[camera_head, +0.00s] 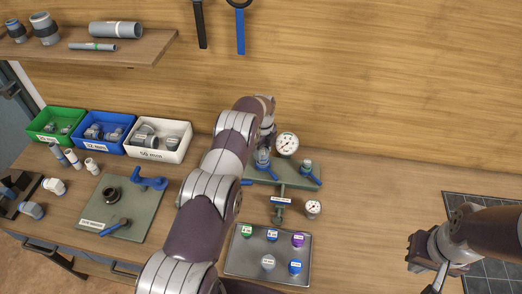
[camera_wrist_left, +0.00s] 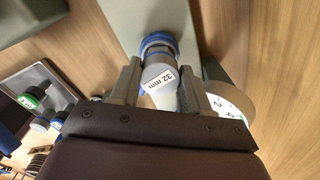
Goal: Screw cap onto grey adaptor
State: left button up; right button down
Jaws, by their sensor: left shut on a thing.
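My left gripper (camera_head: 265,143) reaches over the back of the green manifold board (camera_head: 312,180). In the left wrist view its fingers (camera_wrist_left: 160,72) are shut on a pale grey piece labelled "32 mm" (camera_wrist_left: 160,84). This piece is in line with a grey fitting with a blue collar (camera_wrist_left: 157,40) on the board; I cannot tell if threads are engaged. In the head view that fitting (camera_head: 263,158) is partly hidden by the gripper. My right gripper (camera_head: 434,276) is at the lower right, away from the board; its fingers are unclear.
A metal tray (camera_head: 236,268) in front holds several coloured caps. A pressure gauge (camera_head: 287,144) stands close beside the left gripper, and a second fitting (camera_head: 307,167) is to its right. A smaller gauge (camera_head: 313,207) is in front. The table right of the board is clear.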

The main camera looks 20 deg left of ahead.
pick_arm(q)
jog(key=m, duration=0.3)
jog(key=shift+d+m, duration=0.3)
jog(key=o, duration=1.3)
jog(key=shift+d, duration=0.2)
jog(key=shift+o, duration=0.2)
jog(key=shift+d+r, duration=0.1)
jog(key=shift+d, duration=0.15)
jog(key=shift+o, duration=1.2)
jog(key=shift+a, duration=0.45)
pick_arm(e)
jog(key=shift+d+f, duration=0.2)
jog(key=shift+d, duration=0.05)
pick_arm(q)
jog(key=shift+d, duration=0.1)
pick_arm(e)
jog(key=shift+d, duration=0.1)
